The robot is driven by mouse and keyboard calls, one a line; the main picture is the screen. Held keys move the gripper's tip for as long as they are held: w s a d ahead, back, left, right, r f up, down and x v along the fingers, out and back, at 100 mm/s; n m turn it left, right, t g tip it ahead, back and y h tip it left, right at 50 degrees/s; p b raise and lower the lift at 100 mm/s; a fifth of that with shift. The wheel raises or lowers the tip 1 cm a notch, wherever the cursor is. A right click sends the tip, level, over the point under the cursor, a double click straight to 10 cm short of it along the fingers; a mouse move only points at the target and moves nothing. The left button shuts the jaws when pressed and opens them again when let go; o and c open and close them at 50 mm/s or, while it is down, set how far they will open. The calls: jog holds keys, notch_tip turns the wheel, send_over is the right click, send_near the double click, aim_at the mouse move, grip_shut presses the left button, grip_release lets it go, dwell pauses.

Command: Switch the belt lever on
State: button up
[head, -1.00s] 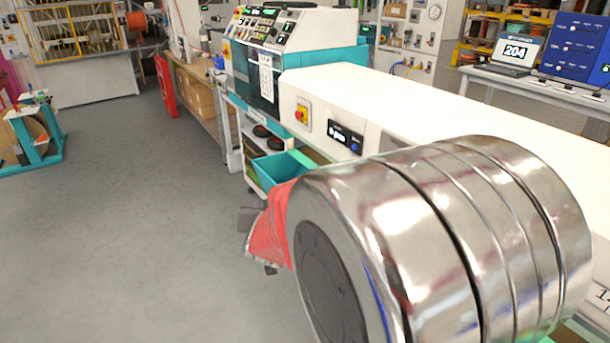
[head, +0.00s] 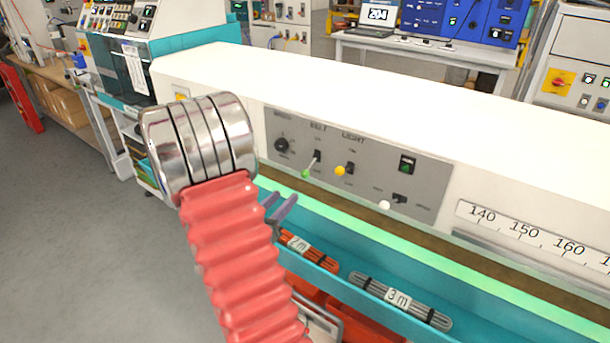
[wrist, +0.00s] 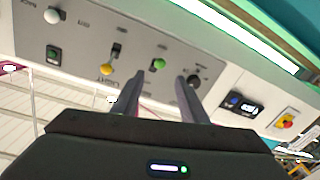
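The belt lever (head: 306,173) has a green knob and sits under the BELT label on the grey control panel (head: 425,170). In the head view its knob lies below its black slot. My gripper (head: 282,208) is in front of and below the panel, apart from the lever. In the wrist view my gripper (wrist: 163,88) is open and empty. The belt lever's green knob (wrist: 159,64) shows between and beyond its two fingertips there. The panel appears upside down in that view.
The yellow-knobbed light lever (head: 340,171) is just right of the belt lever. A black speed dial (head: 282,146) is left of it. A white-knobbed lever (head: 384,205) is lower right. A teal trough (head: 465,335) with cable bundles runs below the panel.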

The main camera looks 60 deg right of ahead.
aim_at(303, 177)
jog(key=d, duration=1.3)
jog(key=shift+s+d, duration=0.4)
jog(key=shift+c, duration=0.3)
grip_shut()
